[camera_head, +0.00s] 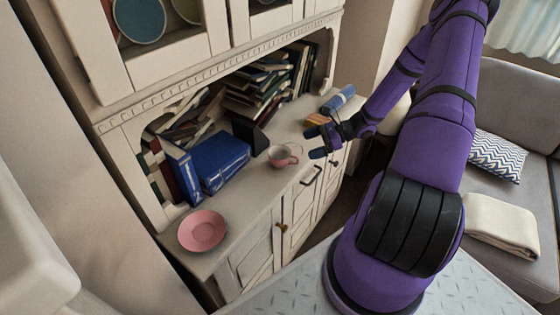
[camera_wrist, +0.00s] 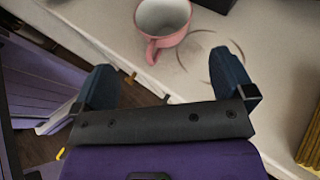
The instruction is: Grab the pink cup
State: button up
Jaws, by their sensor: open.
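The pink cup (camera_head: 281,157) stands upright on the top of a cream cabinet, with its handle toward the cabinet's front edge. In the wrist view the cup (camera_wrist: 163,22) is at the top, with a white inside and its handle pointing at my gripper (camera_wrist: 168,82). My gripper is open and empty, its blue fingers apart. The cup is ahead of the fingertips, not between them. In the head view my gripper (camera_head: 314,143) is to the right of the cup, close to it.
A pink plate (camera_head: 202,230) lies at the left end of the cabinet top (camera_head: 235,207). Blue binders (camera_head: 215,163) and piled books (camera_head: 262,85) fill the shelf behind. A blue cylindrical thing (camera_head: 338,99) lies at the back right. A ring mark is beside the cup.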

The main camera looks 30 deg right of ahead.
aim_at(286, 151)
jog(key=x, duration=0.4)
jog(key=shift+w+x, duration=0.25)
jog(key=shift+x, duration=2.45)
jog(key=shift+d+r, duration=0.1)
jog(key=c, duration=0.8)
jog(key=shift+r, duration=0.15)
